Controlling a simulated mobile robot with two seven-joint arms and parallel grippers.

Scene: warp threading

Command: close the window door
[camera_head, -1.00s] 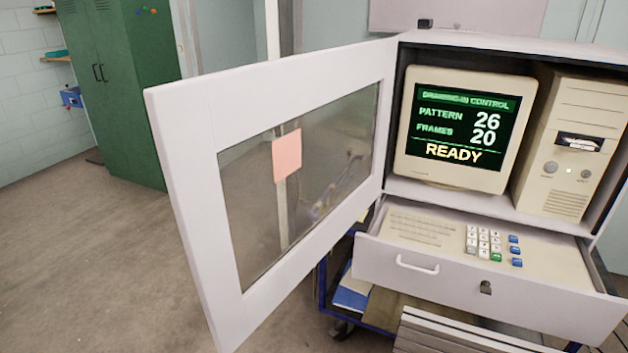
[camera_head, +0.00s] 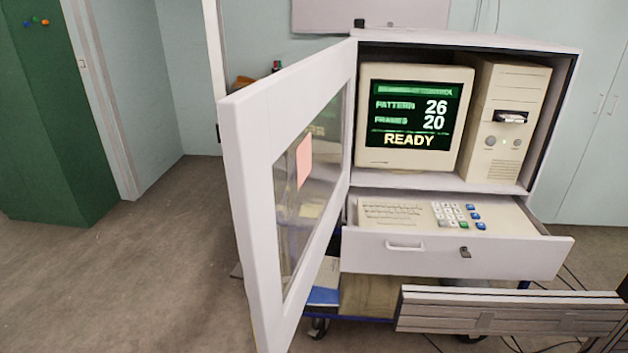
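The window door (camera_head: 252,190) is a white frame with a clear pane and a pink note (camera_head: 304,160) on it. It stands wide open, hinged at the left side of the white cabinet (camera_head: 470,40), and swings out toward me. Inside the cabinet are a monitor (camera_head: 415,118) reading READY and a beige computer unit (camera_head: 505,120). Neither of my grippers is in view.
Below the opening, a drawer (camera_head: 440,257) with a keyboard and keypad is pulled out. A grey metal beam (camera_head: 510,312) lies in front of it at lower right. A green locker (camera_head: 45,120) stands at left. The floor (camera_head: 150,270) left of the door is clear.

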